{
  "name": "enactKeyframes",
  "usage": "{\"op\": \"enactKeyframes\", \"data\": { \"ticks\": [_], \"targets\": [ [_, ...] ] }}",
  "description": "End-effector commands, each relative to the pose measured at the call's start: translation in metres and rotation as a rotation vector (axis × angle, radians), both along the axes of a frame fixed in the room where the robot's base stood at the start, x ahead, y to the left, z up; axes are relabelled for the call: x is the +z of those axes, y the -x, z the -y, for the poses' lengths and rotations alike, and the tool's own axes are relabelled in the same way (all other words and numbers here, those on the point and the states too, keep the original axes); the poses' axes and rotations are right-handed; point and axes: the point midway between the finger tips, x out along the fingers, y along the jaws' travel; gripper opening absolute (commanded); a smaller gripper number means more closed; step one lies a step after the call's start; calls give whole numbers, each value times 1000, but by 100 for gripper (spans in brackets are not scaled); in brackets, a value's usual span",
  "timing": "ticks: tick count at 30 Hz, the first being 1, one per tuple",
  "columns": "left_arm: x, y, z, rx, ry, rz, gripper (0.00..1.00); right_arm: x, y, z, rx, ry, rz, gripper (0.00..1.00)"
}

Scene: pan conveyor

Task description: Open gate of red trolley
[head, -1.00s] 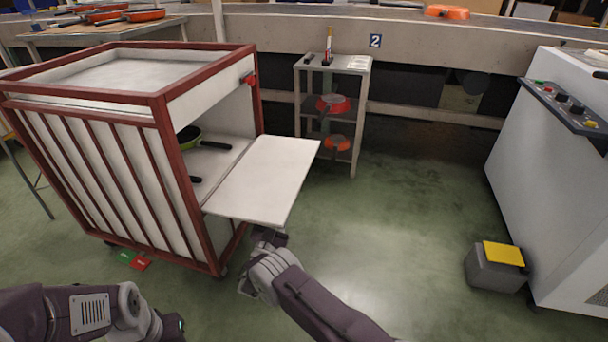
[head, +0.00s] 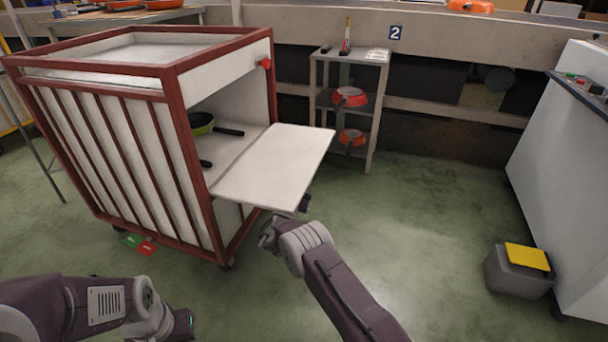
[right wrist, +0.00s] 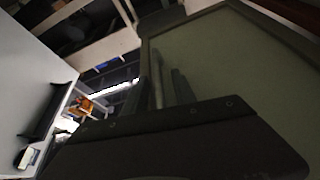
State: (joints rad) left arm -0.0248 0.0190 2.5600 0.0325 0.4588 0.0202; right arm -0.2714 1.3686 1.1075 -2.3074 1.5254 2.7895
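The red-framed trolley (head: 180,110) stands at left with white panels. Its gate (head: 275,165), a white panel, is folded down and juts out nearly level from the open front. Pans with black handles, one green (head: 201,122), lie inside. My right gripper (head: 303,203) is at the gate's near edge, partly hidden below it; I cannot tell if it touches. In the right wrist view, its dark fingers (right wrist: 170,85) are close beside a large pale panel (right wrist: 225,65), and whether they are shut is unclear. My left gripper (head: 183,322) is low in front of the trolley, its fingers not clear.
A grey shelf stand (head: 348,100) with red pans is behind the gate. A white cabinet (head: 565,160) and a grey box with a yellow top (head: 520,270) stand at right. A green and a red marker (head: 138,243) lie under the trolley. The middle floor is clear.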

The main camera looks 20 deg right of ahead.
Motion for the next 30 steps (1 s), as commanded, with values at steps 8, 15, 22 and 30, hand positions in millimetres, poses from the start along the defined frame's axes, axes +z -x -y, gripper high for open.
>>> {"op": "enactKeyframes", "data": {
  "ticks": [8, 15, 22, 30],
  "targets": [
    [0, 0, 0, 0, 0, 0, 36, 0, 0, 0, 0, -1, -1, 0],
    [0, 0, 0, 0, 0, 0, 36, -1, 0, 0, 0, -1, -1, 0],
    [0, 0, 0, 0, 0, 0, 36, -1, 1, 0, 1, 0, -1, 0],
    [0, 0, 0, 0, 0, 0, 36, -2, 1, -1, 1, 0, -1, 0]
  ]
}}
